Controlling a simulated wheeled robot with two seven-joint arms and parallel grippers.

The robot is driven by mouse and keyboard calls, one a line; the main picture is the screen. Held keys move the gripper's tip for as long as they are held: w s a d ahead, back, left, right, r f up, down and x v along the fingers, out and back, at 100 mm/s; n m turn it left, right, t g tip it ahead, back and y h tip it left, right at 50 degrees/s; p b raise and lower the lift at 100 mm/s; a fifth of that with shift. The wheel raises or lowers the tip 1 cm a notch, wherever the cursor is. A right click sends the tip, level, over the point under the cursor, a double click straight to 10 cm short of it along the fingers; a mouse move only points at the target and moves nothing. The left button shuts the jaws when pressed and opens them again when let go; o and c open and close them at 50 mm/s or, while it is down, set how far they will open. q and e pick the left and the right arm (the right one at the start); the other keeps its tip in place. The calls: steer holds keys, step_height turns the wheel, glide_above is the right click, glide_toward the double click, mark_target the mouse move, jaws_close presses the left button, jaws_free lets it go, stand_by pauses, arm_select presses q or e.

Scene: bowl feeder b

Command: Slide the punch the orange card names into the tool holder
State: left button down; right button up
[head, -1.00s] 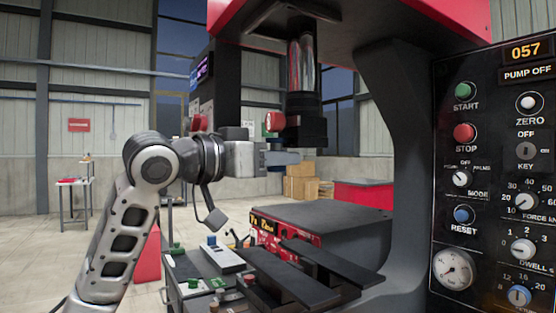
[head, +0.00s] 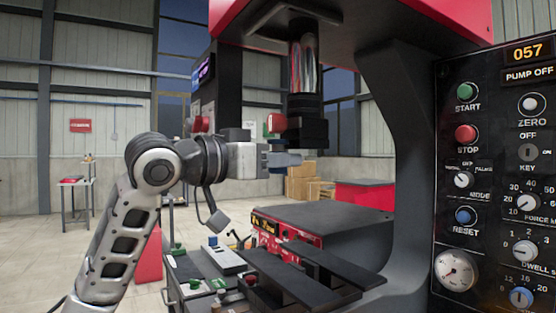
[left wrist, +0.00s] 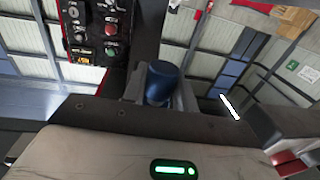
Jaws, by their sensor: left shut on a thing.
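My left gripper (head: 284,159) is level, just below the black tool holder (head: 306,131) under the press's shiny ram. In the left wrist view its fingers are shut on a blue, round-topped punch (left wrist: 160,82). My right gripper is not in view.
The black press bed (head: 320,220) and two dark bars (head: 290,280) lie below the gripper. A bench with a white block (head: 226,257) and coloured knobs is at lower left. The control panel (head: 495,180) fills the right. The press's curved frame (head: 405,150) stands behind.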

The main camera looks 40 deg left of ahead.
arm_select(q)
steer(key=shift+r, duration=0.1)
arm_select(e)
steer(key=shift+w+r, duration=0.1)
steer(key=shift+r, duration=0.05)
arm_select(q)
steer(key=shift+w+d+p, duration=0.2)
steer(key=shift+w+p, duration=0.35)
steer(key=shift+w, duration=0.15)
steer(key=shift+w+d+p, duration=0.2)
steer(key=shift+w+p, duration=0.35)
steer(key=shift+w, duration=0.2)
steer(key=shift+w+d+p, duration=0.2)
steer(key=shift+w+p, duration=0.35)
steer(key=shift+w, duration=0.15)
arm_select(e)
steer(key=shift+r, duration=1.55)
arm_select(q)
steer(key=c, duration=1)
jaws_free()
